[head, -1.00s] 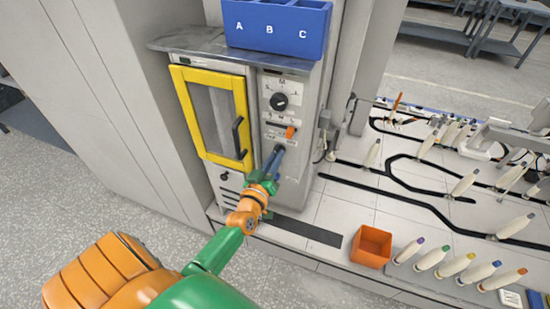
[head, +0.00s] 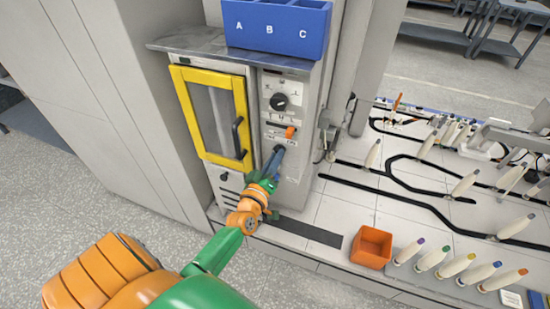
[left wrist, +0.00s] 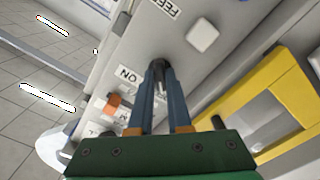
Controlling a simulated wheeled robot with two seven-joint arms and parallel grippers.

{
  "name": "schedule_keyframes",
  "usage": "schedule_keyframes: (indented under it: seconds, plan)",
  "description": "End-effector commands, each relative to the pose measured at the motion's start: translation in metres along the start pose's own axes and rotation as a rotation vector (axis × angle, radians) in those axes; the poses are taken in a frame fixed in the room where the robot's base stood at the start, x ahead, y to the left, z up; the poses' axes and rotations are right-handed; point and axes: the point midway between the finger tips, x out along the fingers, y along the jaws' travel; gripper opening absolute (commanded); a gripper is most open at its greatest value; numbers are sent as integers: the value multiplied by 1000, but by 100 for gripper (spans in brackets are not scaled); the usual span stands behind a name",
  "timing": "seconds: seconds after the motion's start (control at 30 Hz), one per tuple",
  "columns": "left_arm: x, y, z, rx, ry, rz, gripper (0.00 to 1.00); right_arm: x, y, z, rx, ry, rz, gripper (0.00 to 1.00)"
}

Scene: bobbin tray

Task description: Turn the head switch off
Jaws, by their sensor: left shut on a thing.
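My left gripper (head: 278,151) is at the lower part of the grey control panel (head: 277,119), in front of the narrow cabinet. An ON label (left wrist: 128,74) is beside the fingertips. The fingers mostly hide the switch, so its position cannot be told. An orange lever (head: 290,132) sits just above the gripper on the panel and also shows in the left wrist view (left wrist: 113,100). My right gripper is not in view.
A black dial (head: 279,101) is higher on the panel. The yellow-framed door (head: 246,118) with a dark handle is just left. A blue A-B-C bin (head: 275,45) stands on top. An orange box (head: 371,246) and several bobbins are on the bench at right.

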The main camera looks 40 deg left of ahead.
Motion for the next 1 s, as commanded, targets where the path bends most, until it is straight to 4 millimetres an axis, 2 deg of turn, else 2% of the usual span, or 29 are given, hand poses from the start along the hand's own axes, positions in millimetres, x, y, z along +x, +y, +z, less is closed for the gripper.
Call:
schedule_keyframes:
  seconds: [0.03, 0.07, 0.13, 0.17, 0.47, 0.7, 0.8, 1.0]
  plan:
    - [1, 1, -2, -2, 4, 3, 0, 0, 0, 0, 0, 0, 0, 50]
    - [1, 1, -2, -2, 4, 3, 24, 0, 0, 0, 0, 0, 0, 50]
    - [1, 1, -1, -1, 3, 2, 43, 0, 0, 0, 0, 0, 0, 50]
    - [0, 1, -1, -1, 3, 2, 46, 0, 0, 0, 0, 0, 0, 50]
    - [-3, 0, 0, 0, 0, 0, 46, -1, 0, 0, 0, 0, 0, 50]
    - [-52, 0, 0, 0, 0, -1, 46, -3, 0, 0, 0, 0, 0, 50]
    - [-65, 0, 0, 0, 0, 0, 46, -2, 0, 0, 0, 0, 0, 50]
    - [-70, 1, 0, -1, 2, 2, 46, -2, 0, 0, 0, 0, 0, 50]
